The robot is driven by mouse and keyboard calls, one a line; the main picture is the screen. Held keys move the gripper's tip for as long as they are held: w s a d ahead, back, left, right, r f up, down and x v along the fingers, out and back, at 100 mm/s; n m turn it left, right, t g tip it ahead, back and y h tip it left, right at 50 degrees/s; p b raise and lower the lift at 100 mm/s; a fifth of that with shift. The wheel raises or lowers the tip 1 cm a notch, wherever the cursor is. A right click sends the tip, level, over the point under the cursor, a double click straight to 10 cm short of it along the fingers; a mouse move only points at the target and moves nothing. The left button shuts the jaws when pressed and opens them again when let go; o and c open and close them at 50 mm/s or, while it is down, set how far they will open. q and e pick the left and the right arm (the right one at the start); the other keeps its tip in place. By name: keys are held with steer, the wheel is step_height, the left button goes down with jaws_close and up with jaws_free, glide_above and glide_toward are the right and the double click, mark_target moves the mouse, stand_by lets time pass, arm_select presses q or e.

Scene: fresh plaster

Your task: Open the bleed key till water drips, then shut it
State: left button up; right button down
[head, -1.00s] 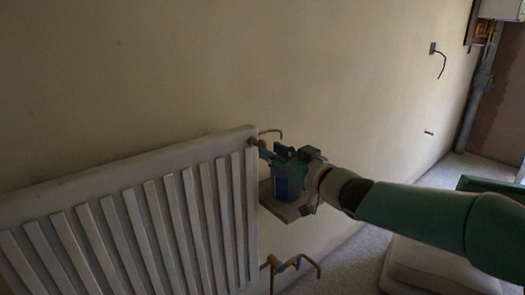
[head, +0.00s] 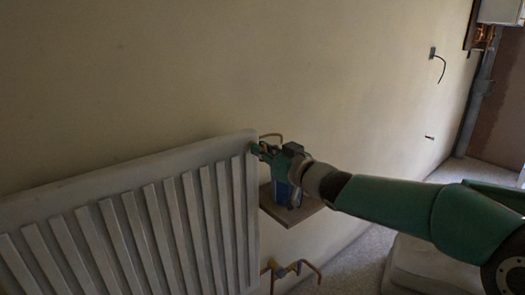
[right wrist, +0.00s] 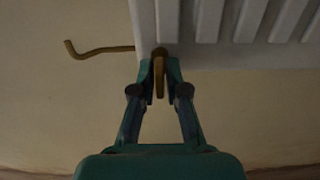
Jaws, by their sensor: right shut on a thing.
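The white ribbed radiator (head: 205,152) stands against the wall at the left. My right gripper (head: 260,149) is at its upper right corner. In the right wrist view, my right gripper (right wrist: 160,76) is shut on the brass bleed key (right wrist: 159,82), which lies between the fingertips at the radiator's edge. A thin bent brass pipe (head: 272,135) sticks out beside this corner; it also shows in the right wrist view (right wrist: 104,49). A blue cup (head: 283,193) stands below the gripper, partly hidden by it. I cannot make out any water. My left gripper is not in view.
The cup stands on a small flat board (head: 306,212) beside the radiator. Copper pipework with a valve (head: 283,270) is low at the radiator's right. A pale padded thing (head: 425,268) lies on the floor under my right arm. The wall to the right is mostly bare.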

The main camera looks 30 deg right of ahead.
steer(key=shift+f+n, duration=0.1)
steer(key=shift+n, duration=0.3)
steer(key=n+b, duration=0.2)
steer(key=n, duration=0.3)
steer(key=shift+a+f+n, duration=0.1)
steer(key=shift+n, duration=0.2)
steer(key=n+b, duration=0.2)
steer(key=n, duration=0.3)
steer(key=shift+a+f+n, duration=0.1)
steer(key=shift+a+n, duration=0.05)
steer(key=shift+n, duration=0.15)
steer(key=c, duration=1.3)
jaws_free()
steer(key=s, duration=0.8)
steer(key=s+d, duration=0.1)
steer(key=s, duration=0.3)
